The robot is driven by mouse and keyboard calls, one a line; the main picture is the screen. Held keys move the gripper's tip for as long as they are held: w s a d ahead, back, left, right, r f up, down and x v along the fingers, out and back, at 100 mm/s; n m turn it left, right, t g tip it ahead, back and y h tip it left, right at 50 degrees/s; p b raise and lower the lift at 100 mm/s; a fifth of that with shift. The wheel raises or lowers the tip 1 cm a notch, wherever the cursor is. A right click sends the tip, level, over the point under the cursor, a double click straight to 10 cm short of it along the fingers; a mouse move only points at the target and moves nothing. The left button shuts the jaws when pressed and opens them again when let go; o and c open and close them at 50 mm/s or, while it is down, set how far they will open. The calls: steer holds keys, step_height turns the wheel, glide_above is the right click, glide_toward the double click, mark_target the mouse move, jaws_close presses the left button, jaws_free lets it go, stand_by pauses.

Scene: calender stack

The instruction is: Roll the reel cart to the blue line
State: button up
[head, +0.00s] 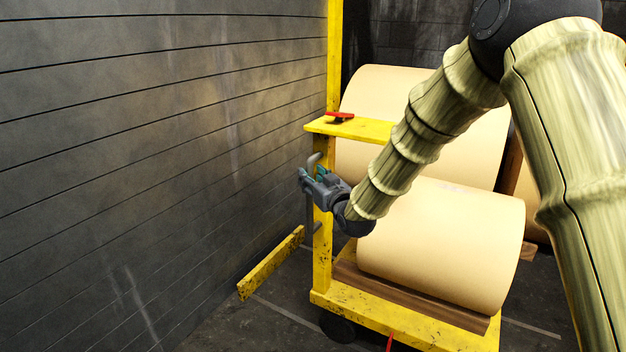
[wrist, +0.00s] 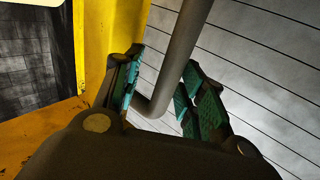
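The reel cart (head: 322,262) is a yellow frame on dark wheels, bearing a large cream reel (head: 445,240) on wooden supports. A grey bent bar handle (head: 309,212) stands at its left post, near the wall. My gripper (head: 313,180) is at this handle. In the wrist view, the handle (wrist: 183,42) passes between the two teal-padded fingers of my gripper (wrist: 163,88). The fingers are apart, with gaps visible beside the bar, so it is open around the handle. No blue line is plain in either view.
A dark plank wall (head: 150,150) runs close along the left. A yellow floor rail (head: 270,263) lies between wall and cart. Another cream reel (head: 385,95) stands behind. A red piece (head: 340,116) sits on the cart's upper yellow bar. Bare floor (head: 255,330) shows at front left.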

steer(key=v, duration=1.2)
